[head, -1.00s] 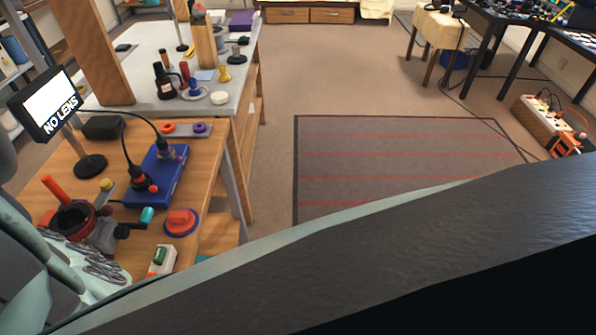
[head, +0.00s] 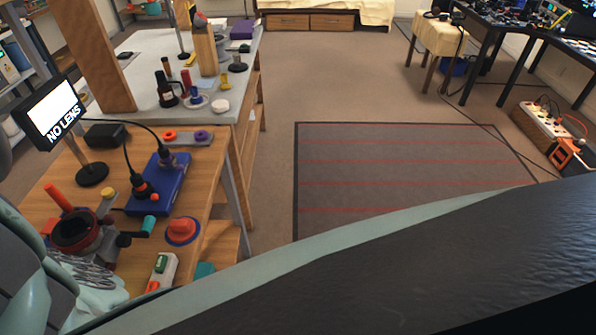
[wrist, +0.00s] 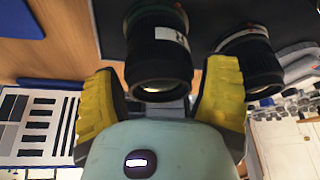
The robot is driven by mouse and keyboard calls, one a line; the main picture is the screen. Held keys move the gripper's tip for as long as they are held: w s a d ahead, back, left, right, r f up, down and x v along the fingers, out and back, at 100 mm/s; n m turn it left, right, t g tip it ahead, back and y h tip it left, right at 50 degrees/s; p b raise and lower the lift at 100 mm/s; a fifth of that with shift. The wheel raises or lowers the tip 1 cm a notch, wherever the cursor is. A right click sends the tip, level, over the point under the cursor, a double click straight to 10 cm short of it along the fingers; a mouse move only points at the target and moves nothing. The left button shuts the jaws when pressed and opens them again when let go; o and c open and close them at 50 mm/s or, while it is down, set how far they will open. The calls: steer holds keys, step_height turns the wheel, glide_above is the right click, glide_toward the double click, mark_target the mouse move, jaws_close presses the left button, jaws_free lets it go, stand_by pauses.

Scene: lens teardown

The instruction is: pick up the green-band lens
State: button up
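The green-band lens (wrist: 158,62) is a black barrel with a dark green ring near the upper edge of the wrist view. It stands between the two yellow fingers of my gripper (wrist: 165,85). The fingers are spread, one on each side of the lens. A narrow gap shows on the left, and whether the right finger touches is hard to tell. A second black lens (wrist: 252,62) with a white-marked rim is close beside the right finger. My gripper and the lenses do not show in the head view.
In the wrist view, a dark mat (wrist: 108,30) lies under the lenses, and a white panel with dark blocks (wrist: 35,125) is at left. The head view shows a cluttered wooden bench (head: 205,150), a "NO LENS" display (head: 50,112) and a clear striped floor mat (head: 400,170).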

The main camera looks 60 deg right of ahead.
steer(key=c, duration=1)
steer(key=shift+r, duration=0.2)
